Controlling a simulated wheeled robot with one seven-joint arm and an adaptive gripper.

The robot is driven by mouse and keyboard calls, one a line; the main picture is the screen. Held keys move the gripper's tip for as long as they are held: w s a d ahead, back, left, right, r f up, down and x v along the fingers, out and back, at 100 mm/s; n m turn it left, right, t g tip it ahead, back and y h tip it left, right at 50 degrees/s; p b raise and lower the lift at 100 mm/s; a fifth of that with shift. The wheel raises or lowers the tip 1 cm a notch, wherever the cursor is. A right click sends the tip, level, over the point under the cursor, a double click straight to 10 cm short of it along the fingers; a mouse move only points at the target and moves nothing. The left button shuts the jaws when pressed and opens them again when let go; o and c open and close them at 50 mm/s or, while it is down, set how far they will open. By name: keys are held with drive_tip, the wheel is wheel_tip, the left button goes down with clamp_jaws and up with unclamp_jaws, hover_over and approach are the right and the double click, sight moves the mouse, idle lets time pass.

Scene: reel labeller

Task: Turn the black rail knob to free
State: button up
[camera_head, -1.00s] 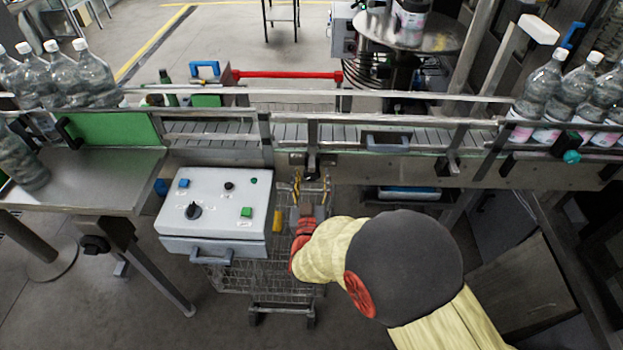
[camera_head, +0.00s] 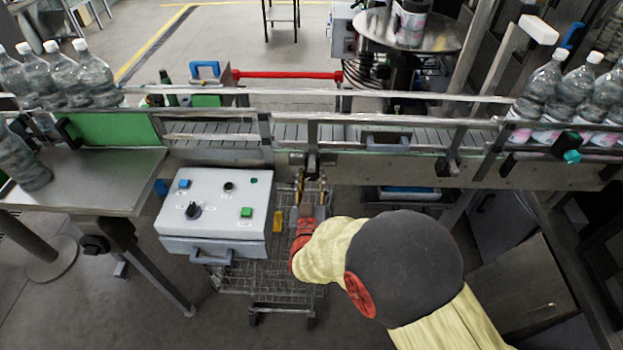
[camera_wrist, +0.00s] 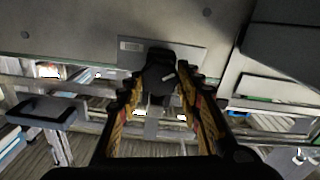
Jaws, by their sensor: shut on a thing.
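The black rail knob (camera_wrist: 158,76) is in the middle of the wrist view, in front of a pale plate on the grey rail side. In the head view my gripper (camera_head: 311,182) is at the front of the conveyor, just below a black clamp (camera_head: 312,161) on the rail. The fingers and clamp are small there, and the contact is hard to see.
A white control box (camera_head: 215,215) with a dial and buttons stands left of my gripper, above a wire cart (camera_head: 262,277). The conveyor (camera_head: 345,135) runs across behind. Bottles stand at the left (camera_head: 92,75) and right (camera_head: 540,85) ends.

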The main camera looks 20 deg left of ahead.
drive_tip(key=shift+n, duration=0.3)
drive_tip(key=n+p, duration=0.1)
drive_tip(key=n, duration=0.5)
drive_tip(key=n+p, duration=0.1)
drive_tip(key=n, duration=0.2)
drive_tip(key=shift+a+n, duration=0.1)
drive_tip(key=shift+n, duration=0.3)
drive_tip(key=n+p, duration=0.1)
drive_tip(key=n, duration=0.2)
drive_tip(key=shift+n, duration=0.4)
drive_tip(key=n+p, duration=0.2)
drive_tip(key=n, duration=0.5)
drive_tip(key=shift+p, duration=0.35)
drive_tip(key=n+p, duration=0.1)
drive_tip(key=n, duration=0.2)
drive_tip(key=shift+f+n, duration=0.1)
drive_tip(key=shift+n, duration=0.3)
drive_tip(key=shift+n+p, duration=0.75)
drive_tip(key=shift+n, duration=1.05)
drive_tip(key=shift+f, duration=0.1)
